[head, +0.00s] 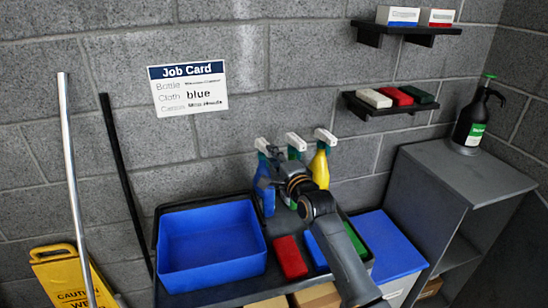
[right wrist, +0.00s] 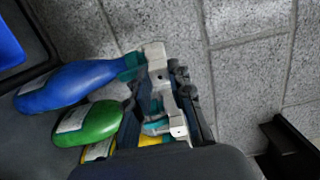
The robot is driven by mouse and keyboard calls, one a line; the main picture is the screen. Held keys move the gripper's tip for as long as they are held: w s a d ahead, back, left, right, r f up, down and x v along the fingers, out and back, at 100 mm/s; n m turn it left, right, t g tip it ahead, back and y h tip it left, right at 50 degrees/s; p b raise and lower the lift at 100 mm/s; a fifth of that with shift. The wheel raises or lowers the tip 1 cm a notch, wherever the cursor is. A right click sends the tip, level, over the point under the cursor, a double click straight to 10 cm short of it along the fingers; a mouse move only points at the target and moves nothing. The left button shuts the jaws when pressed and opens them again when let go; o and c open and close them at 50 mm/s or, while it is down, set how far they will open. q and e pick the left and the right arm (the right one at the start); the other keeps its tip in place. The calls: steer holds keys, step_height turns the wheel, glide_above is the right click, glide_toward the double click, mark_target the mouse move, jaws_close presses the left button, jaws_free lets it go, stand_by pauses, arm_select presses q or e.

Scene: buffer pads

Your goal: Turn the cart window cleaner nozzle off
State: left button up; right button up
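Three spray bottles with white trigger heads stand in a row at the back of the cart in the head view: a blue one (head: 264,187), a green one mostly hidden behind my arm, and a yellow one (head: 320,168). I cannot read which is the window cleaner. My right gripper (head: 276,158) is at the heads of the blue and green bottles. In the right wrist view, the blue bottle (right wrist: 70,85) and green bottle (right wrist: 90,123) lie beside the gripper fingers (right wrist: 165,100), with white nozzle parts among them. Contact and finger opening are unclear. My left gripper is out of view.
The cart (head: 235,291) carries a blue bin (head: 212,250), a red cloth (head: 290,257) and other cloths. A grey shelf unit (head: 465,172) with a black pump bottle (head: 472,122) stands right. Wall shelves (head: 390,108) hang above. A job card (head: 188,88) reads "Cloth blue".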

steer(key=n+p, duration=0.1)
steer(key=n, duration=1.3)
steer(key=shift+d+p, duration=0.1)
steer(key=shift+p, duration=0.2)
steer(key=n, duration=0.4)
steer(key=shift+n, duration=0.4)
steer(key=o, duration=0.6)
steer(key=p+v, duration=0.5)
steer(key=v, duration=0.2)
